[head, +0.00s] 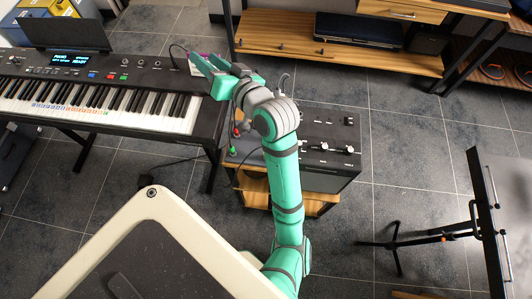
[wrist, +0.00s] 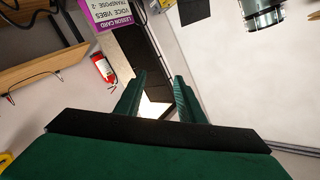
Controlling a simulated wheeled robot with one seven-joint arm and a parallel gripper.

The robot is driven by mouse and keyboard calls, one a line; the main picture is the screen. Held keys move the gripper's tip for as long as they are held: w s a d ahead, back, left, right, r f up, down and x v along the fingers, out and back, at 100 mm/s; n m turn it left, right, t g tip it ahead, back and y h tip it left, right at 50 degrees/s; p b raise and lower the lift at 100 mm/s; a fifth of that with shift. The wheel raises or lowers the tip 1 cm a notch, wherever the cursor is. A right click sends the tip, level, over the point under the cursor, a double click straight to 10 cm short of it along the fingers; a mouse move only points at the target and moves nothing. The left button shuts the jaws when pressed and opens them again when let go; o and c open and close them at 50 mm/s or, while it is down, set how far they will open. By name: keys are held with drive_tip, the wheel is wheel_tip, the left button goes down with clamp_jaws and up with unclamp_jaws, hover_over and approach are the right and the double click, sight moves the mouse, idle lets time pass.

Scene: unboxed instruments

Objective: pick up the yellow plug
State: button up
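I cannot make out a yellow plug for certain in either view. In the wrist view a small yellow thing (wrist: 5,159) is cut off at the lower left edge; I cannot tell what it is. In the head view a green plug (head: 233,152) and a small red one (head: 236,131) show with dark cables by the black amplifier-like box (head: 325,150), left of my arm. My gripper (head: 203,59) is above the right end of the keyboard. In the wrist view my gripper (wrist: 160,77) has its fingers apart, with nothing between them.
A keyboard (head: 100,88) on a stand fills the left. A purple lesson card (wrist: 108,12) and a red fire extinguisher (wrist: 103,69) show in the wrist view. A wooden shelf (head: 270,45) is behind, a black music stand (head: 488,215) at right. Tiled floor between is clear.

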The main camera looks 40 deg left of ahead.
drive_tip(key=s+d+f+n+g+h, duration=0.4)
drive_tip(key=s+f+n+h, duration=0.1)
drive_tip(key=f+h, duration=0.3)
drive_tip(key=w+d+f+h, duration=0.1)
drive_tip(key=d+f+h, duration=0.1)
drive_tip(key=d, duration=0.3)
drive_tip(key=w+d+f+t+h, duration=0.1)
drive_tip(key=d+f+h, duration=0.2)
drive_tip(key=d+f, duration=0.1)
drive_tip(key=w+d+f+n+h, duration=0.1)
drive_tip(key=d+f+h, duration=0.2)
drive_tip(key=d, duration=0.4)
drive_tip(key=shift+w+f, duration=0.25)
drive_tip(key=shift+f, duration=0.35)
drive_tip(key=shift+w+a+f, duration=0.1)
drive_tip(key=shift+f, duration=1.35)
drive_tip(key=shift+w+a+f, duration=0.1)
drive_tip(key=shift+f, duration=1.35)
drive_tip(key=shift+s, duration=0.1)
drive_tip(key=shift+d, duration=0.15)
clamp_jaws()
